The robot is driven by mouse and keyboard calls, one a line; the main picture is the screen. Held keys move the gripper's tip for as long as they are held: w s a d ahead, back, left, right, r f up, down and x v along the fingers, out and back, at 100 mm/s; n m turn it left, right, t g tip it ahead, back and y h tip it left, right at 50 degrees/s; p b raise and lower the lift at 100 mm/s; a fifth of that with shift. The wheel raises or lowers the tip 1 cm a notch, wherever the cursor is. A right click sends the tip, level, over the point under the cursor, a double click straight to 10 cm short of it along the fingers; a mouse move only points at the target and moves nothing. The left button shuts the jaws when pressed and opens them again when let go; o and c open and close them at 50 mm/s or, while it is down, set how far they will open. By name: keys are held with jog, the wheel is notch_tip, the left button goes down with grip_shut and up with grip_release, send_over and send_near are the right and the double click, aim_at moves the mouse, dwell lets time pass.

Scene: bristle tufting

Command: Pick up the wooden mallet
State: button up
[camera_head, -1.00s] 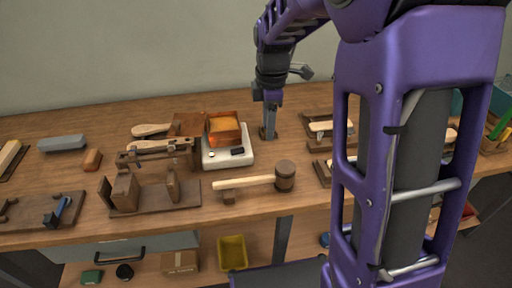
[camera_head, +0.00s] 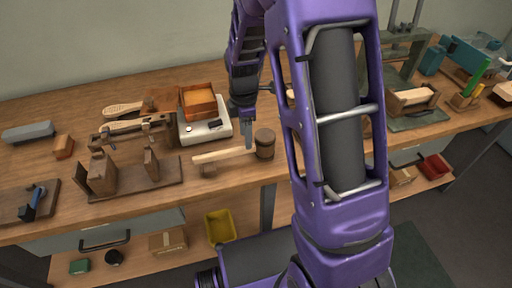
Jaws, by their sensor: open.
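My gripper (camera_head: 248,143) points down at the mallet, at the far side of the handle close to the head. Its jaws are open, with nothing seen between them. I cannot tell whether a finger touches the mallet.
A white scale (camera_head: 204,132) holding an orange-filled box (camera_head: 199,101) stands just behind the handle. A wooden jig (camera_head: 135,178) sits to the left. My arm hides part of the bench to the right. Clear bench lies in front of the mallet.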

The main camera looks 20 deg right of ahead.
aim_at(234, 152)
jog(key=f, duration=0.5)
jog(key=shift+s+d+b, duration=0.1)
jog(key=shift+s+b, duration=0.15)
jog(key=shift+b, duration=0.05)
grip_shut()
dwell(1.0)
